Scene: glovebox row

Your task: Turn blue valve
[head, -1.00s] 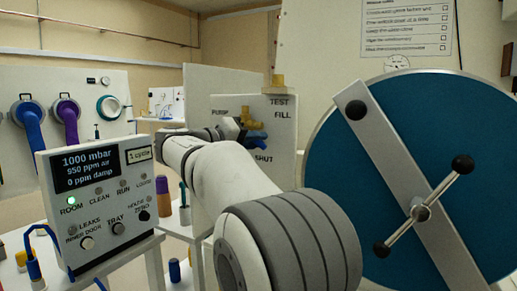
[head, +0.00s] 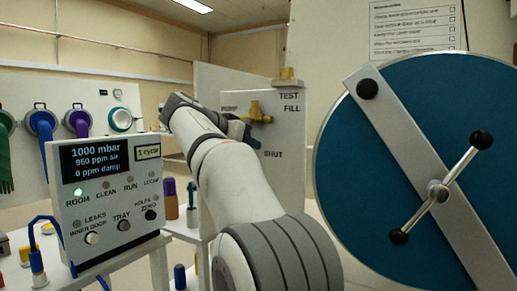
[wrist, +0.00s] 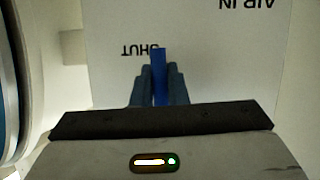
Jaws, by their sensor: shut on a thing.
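The blue valve's bright blue lever (wrist: 159,62) stands between the dark blue fingers of my gripper (wrist: 160,85) in the wrist view. The gripper is shut on the lever. The printed word SHUT, upside down there, is right by the lever's tip and partly covered by it. In the head view the brass valve body (head: 258,113) is on the white panel (head: 240,170) marked TEST, FILL and SHUT. My gripper (head: 245,131) is just below and left of the brass body, small and partly hidden by my arm, so the lever's angle is hard to tell.
A large blue round door (head: 350,170) with a grey bar and crossed handle fills the right. A control box (head: 105,190) reading 1000 mbar stands at the left on a white table. Coloured gloves (head: 42,130) hang behind. My arm crosses the middle.

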